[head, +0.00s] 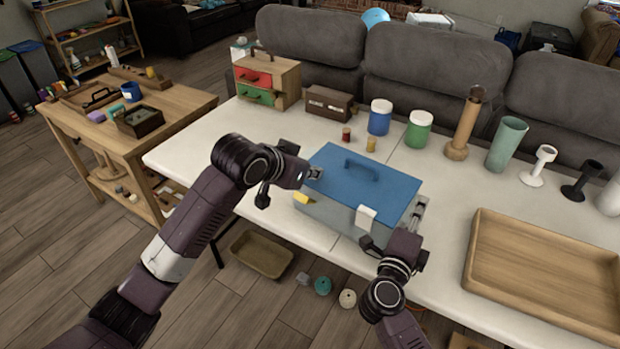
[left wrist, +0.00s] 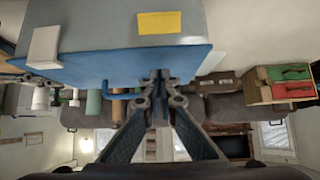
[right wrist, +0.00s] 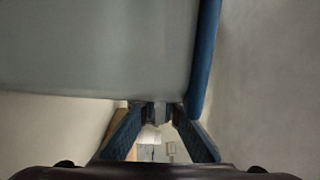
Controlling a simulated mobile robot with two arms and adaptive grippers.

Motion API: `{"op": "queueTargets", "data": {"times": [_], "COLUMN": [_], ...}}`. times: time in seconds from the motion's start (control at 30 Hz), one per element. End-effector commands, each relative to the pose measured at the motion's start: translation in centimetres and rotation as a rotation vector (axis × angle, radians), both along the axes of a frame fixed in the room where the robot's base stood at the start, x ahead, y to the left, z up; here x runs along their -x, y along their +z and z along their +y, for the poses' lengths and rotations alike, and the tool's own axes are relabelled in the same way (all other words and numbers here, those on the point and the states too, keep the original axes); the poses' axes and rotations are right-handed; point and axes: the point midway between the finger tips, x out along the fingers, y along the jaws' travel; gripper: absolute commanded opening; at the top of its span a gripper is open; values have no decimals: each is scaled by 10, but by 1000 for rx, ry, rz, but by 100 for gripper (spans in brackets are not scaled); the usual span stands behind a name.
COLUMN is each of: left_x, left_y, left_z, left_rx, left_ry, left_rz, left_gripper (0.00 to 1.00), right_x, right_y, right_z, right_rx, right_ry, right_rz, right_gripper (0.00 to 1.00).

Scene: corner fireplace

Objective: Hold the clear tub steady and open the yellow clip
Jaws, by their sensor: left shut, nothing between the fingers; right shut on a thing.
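The clear tub (head: 335,223) stands on the white table; its wall looks grey. A blue lid (head: 398,184) with a blue handle (head: 362,166) covers it. The yellow clip (head: 301,198) is on the front wall, below the lid edge; the left wrist view shows the clip (left wrist: 160,22) apart from the lid. A white clip (head: 366,215) overlaps the lid edge. My left gripper (head: 316,173) is shut and empty at the lid's left edge, above the yellow clip. My right gripper (head: 420,205) is shut on the tub at its right end; the exact grip is hard to see.
A wooden tray (head: 540,275) lies to the right. A small drawer cabinet (head: 268,80) stands at the back left. The table's left part is fairly clear.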

Motion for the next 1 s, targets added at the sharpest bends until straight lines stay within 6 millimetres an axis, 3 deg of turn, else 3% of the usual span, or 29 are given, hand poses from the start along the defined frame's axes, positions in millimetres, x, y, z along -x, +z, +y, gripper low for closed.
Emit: {"op": "queueTargets", "data": {"times": [0.1, 0.4, 0.6, 1.0], "left_x": [-12, 38, 59, 67], "left_y": [21, 36, 44, 48], "left_z": [-8, 27, 42, 48], "left_rx": [1, 0, 0, 1], "left_ry": [-1, 1, 0, 1], "left_rz": [-3, -1, 0, 0], "left_gripper": [0, 0, 0, 0], "right_x": [0, 0, 0, 0], "right_y": [-1, -1, -1, -1], "right_z": [0, 0, 0, 0], "right_rx": [0, -1, 0, -1], "right_ry": [0, 0, 1, 0], "right_rz": [2, 3, 2, 2], "right_gripper": [0, 0, 0, 0]}}
